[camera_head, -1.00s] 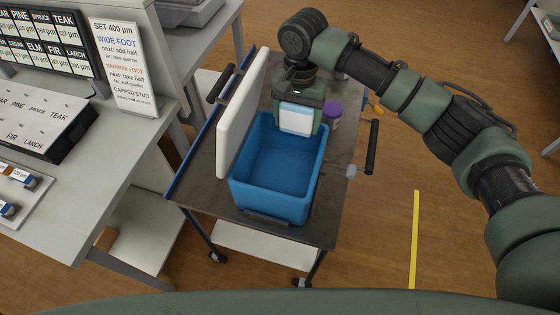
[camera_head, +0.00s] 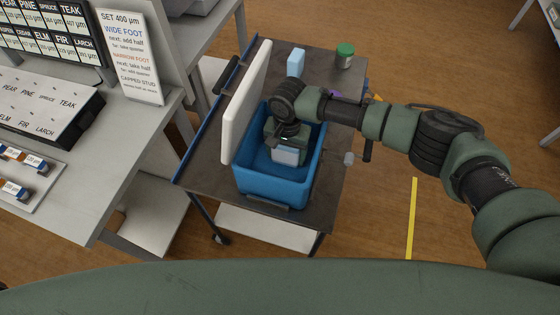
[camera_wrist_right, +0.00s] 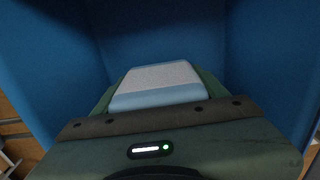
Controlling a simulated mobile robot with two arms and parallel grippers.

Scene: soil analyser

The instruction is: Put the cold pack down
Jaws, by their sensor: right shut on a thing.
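The cold pack (camera_head: 285,156) is a pale blue and white block. My right gripper (camera_head: 284,150) is shut on it and holds it down inside the blue cooler bin (camera_head: 270,195). In the right wrist view the cold pack (camera_wrist_right: 158,84) sits between the green fingers (camera_wrist_right: 160,100), with the blue walls (camera_wrist_right: 60,60) of the bin around it. Whether the pack touches the bin floor cannot be told. The bin's white lid (camera_head: 246,103) stands upright along its left side. My left gripper is not in view.
The bin stands on a dark cart (camera_head: 318,205). Behind it are a light blue block (camera_head: 296,62) and a green-lidded jar (camera_head: 345,55); a purple lid shows partly behind my arm. A grey bench (camera_head: 120,135) with sign and sample boards is to the left.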

